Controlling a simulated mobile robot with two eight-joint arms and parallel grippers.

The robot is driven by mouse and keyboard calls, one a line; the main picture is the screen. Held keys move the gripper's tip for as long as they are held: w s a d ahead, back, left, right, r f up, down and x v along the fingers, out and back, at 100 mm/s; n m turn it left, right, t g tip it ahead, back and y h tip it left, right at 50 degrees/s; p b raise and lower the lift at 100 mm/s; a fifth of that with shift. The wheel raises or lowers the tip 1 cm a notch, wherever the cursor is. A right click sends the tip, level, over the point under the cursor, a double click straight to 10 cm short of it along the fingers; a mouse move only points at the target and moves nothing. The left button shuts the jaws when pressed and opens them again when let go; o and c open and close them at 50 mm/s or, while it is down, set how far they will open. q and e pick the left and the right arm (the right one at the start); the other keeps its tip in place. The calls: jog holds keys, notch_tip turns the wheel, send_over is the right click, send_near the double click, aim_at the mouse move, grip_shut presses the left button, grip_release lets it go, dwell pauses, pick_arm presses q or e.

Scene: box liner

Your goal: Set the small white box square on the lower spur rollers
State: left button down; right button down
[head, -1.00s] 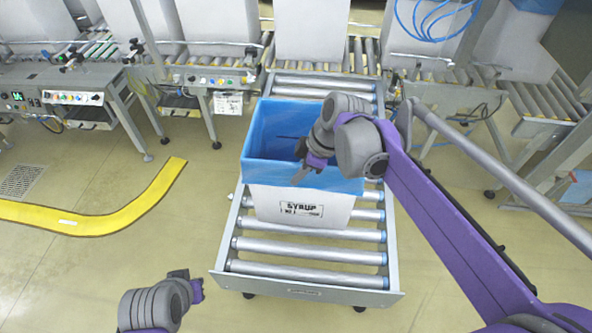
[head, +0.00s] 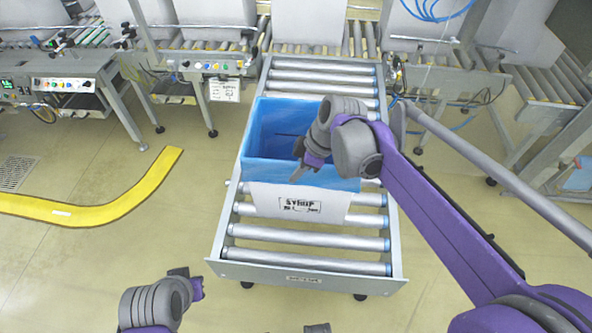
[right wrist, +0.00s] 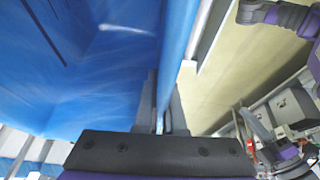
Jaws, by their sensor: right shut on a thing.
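The small white box (head: 266,198), with a label reading SYRUP on its front, sits on the spur rollers (head: 310,245), roughly in line with them. A blue liner (head: 263,172) lines it and folds over its rim. My right gripper (head: 303,172) is at the box's near rim. In the right wrist view its fingers (right wrist: 165,112) are shut on the box wall and liner from both sides. The box's far bottom edges are hidden. My left gripper (head: 194,282) is low at the left, away from the box; its finger gap is unclear.
Bare rollers show behind and in front of the box, ending at a grey end plate (head: 305,279). A main conveyor with larger white boxes (head: 305,22) runs behind. A control bench (head: 65,85) and a yellow floor strip (head: 110,208) are at left.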

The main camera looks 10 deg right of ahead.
jog(key=shift+c, duration=2.3)
grip_release()
pick_arm(q)
jog(key=shift+r, duration=0.1)
pick_arm(e)
jog(key=shift+r, duration=0.2)
jog(key=shift+r+p, duration=2.3)
jog(key=shift+r, duration=0.65)
jog(key=shift+r+p, duration=1.85)
jog(key=shift+r, duration=1.1)
pick_arm(q)
notch_tip(320, 180, up, 10)
jog(key=w, duration=0.2)
jog(key=shift+w+f+t, duration=0.2)
jog(key=shift+f+t, duration=0.05)
jog(key=shift+t, duration=0.05)
jog(key=shift+s, duration=0.1)
